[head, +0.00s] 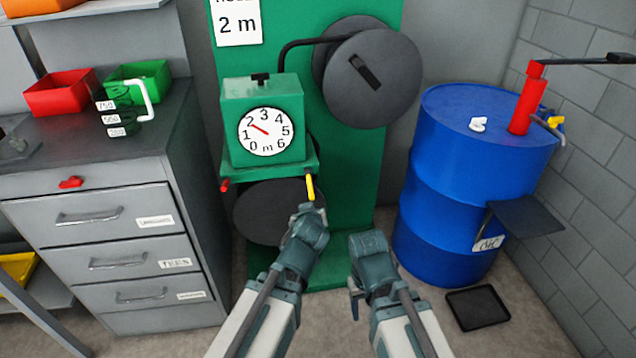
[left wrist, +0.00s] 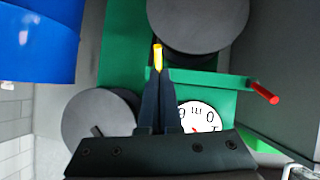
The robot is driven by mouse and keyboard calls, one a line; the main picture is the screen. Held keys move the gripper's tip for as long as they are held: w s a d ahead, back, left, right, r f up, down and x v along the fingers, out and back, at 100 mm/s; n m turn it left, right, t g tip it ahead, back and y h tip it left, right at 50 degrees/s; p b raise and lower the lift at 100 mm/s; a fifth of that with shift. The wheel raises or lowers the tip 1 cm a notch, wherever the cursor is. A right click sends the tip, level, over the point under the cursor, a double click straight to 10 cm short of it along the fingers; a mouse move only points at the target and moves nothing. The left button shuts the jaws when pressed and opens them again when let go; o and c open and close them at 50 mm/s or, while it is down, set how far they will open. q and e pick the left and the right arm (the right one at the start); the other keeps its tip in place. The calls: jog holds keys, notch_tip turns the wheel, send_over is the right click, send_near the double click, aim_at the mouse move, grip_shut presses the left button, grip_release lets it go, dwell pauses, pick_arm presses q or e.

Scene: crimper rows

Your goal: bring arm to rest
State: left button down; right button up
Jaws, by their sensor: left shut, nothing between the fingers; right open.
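My left arm reaches up to the green machine; its gripper (head: 308,208) is just below the yellow lever (head: 310,188). In the left wrist view the left gripper's dark fingers (left wrist: 159,74) are shut together, with the yellow lever (left wrist: 157,58) right at their tips. Whether they touch it I cannot tell. My right gripper (head: 355,300) is open and empty, low in front of the machine's base. The lever sticks out of the right side of a green shelf, under a dial (head: 266,132) whose needle points between 1 and 2.
A red lever (head: 225,185) sticks out at the shelf's left. A dark reel (head: 372,80) is above right. A grey drawer cabinet (head: 110,240) stands left. A blue drum (head: 470,190) with a dark side shelf (head: 527,216) stands right. A black tray (head: 478,307) lies on the floor.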

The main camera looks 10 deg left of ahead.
pick_arm(q)
jog(key=s+d+f+m+g, duration=0.2)
jog(key=s+f+m+g, duration=0.3)
jog(key=s, duration=0.5)
jog(key=s+d+f+m+g, duration=0.3)
jog(key=s+f+g, duration=0.3)
jog(key=s, duration=0.5)
notch_tip(320, 180, up, 18)
jog(key=p, duration=1.7)
jog(key=shift+w+a+f+g, duration=0.2)
jog(key=shift+w+g, duration=0.05)
jog(key=shift+g, duration=0.15)
